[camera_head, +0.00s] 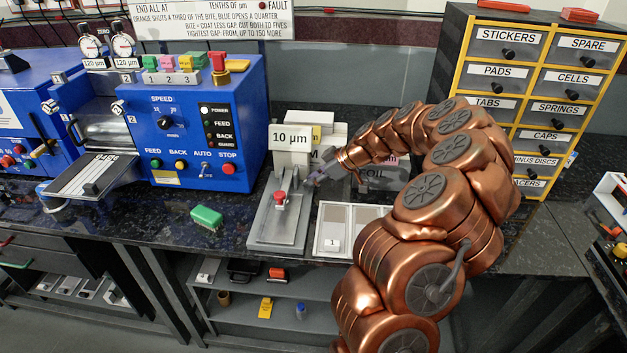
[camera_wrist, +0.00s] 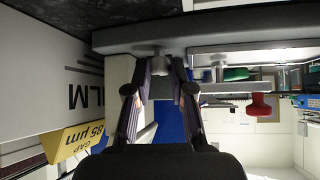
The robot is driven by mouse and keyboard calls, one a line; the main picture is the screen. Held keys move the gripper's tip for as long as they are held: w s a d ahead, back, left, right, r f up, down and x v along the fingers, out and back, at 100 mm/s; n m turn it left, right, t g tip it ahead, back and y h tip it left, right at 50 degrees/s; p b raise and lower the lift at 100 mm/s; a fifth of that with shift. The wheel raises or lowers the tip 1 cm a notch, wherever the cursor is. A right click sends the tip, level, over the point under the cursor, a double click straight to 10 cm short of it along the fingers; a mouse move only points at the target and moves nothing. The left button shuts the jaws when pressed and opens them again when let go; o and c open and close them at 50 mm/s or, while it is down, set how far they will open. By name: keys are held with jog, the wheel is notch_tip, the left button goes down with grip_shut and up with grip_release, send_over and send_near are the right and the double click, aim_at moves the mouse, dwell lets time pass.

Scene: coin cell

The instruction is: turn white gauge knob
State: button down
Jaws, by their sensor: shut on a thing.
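The gauge (camera_head: 272,218) is a grey metal stand on the bench. It has a red-topped plunger (camera_head: 280,197) and a white display reading 10 µm (camera_head: 289,137). My gripper (camera_head: 316,180) is at the right side of the gauge, low beside its post. In the wrist view my gripper (camera_wrist: 160,78) has its two dark fingers closed around a small pale knob (camera_wrist: 159,58) under the gauge's grey base (camera_wrist: 225,38), as the view is upside down. The knob is mostly hidden by the fingers, and its turn angle cannot be told. The red plunger top also shows there (camera_wrist: 260,106).
A white tray (camera_head: 318,248) lies in front, right of the gauge. A green block (camera_head: 206,218) is to the left. Blue machine (camera_head: 190,130) left, labelled drawers (camera_head: 505,75) right.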

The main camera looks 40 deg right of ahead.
jog(key=shift+a+f, duration=0.1)
jog(key=m+b, duration=0.1)
jog(key=m+h+b, duration=0.1)
jog(key=b, duration=0.1)
jog(key=shift+s+a+f+t, duration=0.15)
jog(key=shift+a+t, duration=0.05)
jog(key=shift+t, duration=0.2)
jog(key=shift+a+m+t+h+b, duration=0.2)
jog(key=shift+m+t+h+b, duration=0.2)
jog(key=shift+m+h+b, duration=0.85)
jog(key=shift+r+m+h+p, duration=0.2)
jog(key=shift+m+h+p, duration=0.15)
jog(key=shift+m, duration=0.3)
jog(key=c, duration=1)
grip_release()
